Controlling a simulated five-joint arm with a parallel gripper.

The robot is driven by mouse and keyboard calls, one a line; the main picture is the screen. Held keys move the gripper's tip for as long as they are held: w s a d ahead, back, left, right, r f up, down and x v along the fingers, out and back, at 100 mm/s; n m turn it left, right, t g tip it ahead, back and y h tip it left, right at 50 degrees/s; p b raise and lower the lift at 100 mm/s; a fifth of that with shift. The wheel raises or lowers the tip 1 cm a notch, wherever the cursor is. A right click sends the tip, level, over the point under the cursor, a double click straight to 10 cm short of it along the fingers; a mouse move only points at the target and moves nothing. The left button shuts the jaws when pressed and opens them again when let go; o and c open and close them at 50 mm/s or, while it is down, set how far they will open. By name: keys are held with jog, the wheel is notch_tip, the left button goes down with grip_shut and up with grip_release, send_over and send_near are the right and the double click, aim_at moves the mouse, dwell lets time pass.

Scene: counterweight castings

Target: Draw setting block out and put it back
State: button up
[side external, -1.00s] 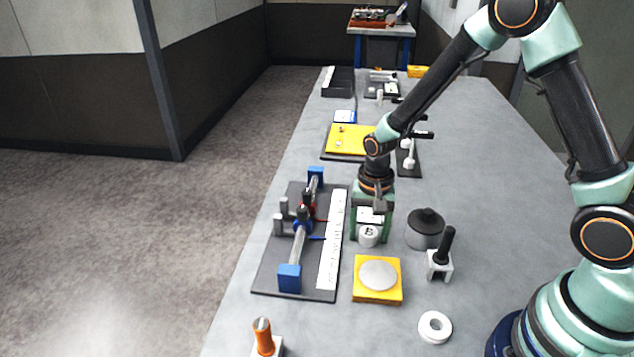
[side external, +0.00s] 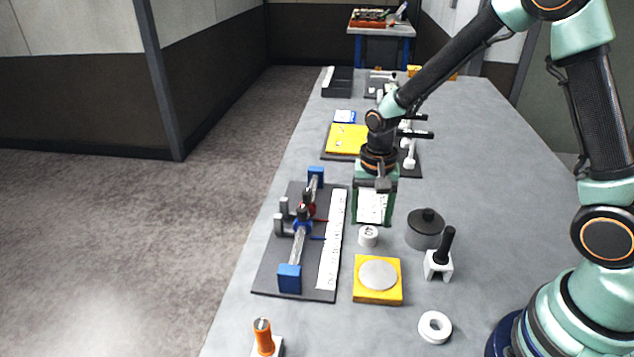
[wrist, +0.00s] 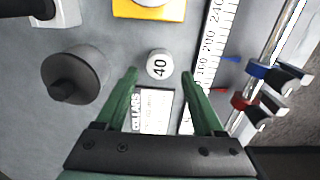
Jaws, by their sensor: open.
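The setting block appears to be the short white cylinder (side external: 368,236) marked "40" on top; it also shows in the wrist view (wrist: 160,64). It stands upright on the grey table, beside the white ruler strip (side external: 332,240). My gripper (side external: 373,223) has green fingers, open and empty, raised above the table and behind the block in the side view. In the wrist view the block shows just beyond the gap between the fingertips (wrist: 160,74), apart from both. A white card lettered "COLLARS" (wrist: 152,110) lies flat between the fingers in that view.
A rail with blue and red collars (side external: 302,225) stands on a dark plate left of the ruler. A dark knobbed weight (side external: 425,230), a black-handled piece (side external: 440,255), a yellow pad with a grey disc (side external: 377,279) and a white ring (side external: 435,327) surround the block. The right table middle is clear.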

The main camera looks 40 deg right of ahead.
jog(key=shift+r, duration=1.65)
jog(key=shift+r, duration=0.1)
jog(key=s+d+r+n+t, duration=0.1)
jog(key=s+r+n, duration=0.3)
jog(key=r, duration=0.4)
jog(key=s+r+n+t, duration=0.4)
jog(key=s+r+n, duration=0.1)
jog(key=r, duration=0.3)
jog(key=shift+s+d+r+t, duration=0.3)
jog(key=shift+s+d+r, duration=0.1)
jog(key=shift+s, duration=0.15)
